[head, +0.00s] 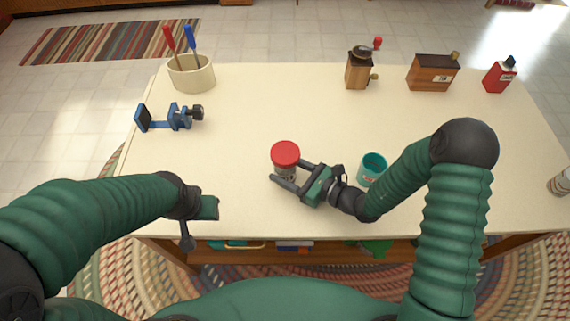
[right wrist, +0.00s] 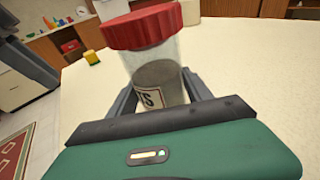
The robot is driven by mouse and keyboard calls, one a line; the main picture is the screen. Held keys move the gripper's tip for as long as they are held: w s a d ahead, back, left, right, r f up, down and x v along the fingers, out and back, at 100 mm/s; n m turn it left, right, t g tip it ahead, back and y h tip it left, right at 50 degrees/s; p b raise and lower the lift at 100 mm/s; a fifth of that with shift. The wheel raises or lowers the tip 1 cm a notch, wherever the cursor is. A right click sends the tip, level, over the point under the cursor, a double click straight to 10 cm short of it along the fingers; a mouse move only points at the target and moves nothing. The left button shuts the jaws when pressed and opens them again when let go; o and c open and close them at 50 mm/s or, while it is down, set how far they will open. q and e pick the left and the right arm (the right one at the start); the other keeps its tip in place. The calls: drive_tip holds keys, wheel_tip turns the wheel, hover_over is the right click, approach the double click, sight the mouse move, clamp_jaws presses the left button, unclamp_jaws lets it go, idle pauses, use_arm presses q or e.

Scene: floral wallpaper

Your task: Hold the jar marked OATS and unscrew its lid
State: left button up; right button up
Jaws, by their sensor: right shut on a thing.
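A clear jar with a red lid (head: 285,152) stands upright on the cream table (head: 240,120), near the middle. In the right wrist view, the jar (right wrist: 159,82) shows a white label of which only the end, "TS", is visible, and grey-brown contents. Its red lid (right wrist: 144,26) sits on top. My right gripper (head: 288,175) is shut on the jar's body below the lid, with a finger on either side. My left gripper (head: 200,222) is empty and hangs at the table's front left edge, apart from the jar; its fingers look spread.
A teal cup (head: 372,168) stands close to my right gripper. A blue clamp (head: 170,117) and a crock (head: 191,74) with red and blue-handled tools are at left. A grinder (head: 359,70), wooden box (head: 432,73) and red tin (head: 499,76) line the back right.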

drive_tip(key=o, duration=0.7)
clamp_jaws()
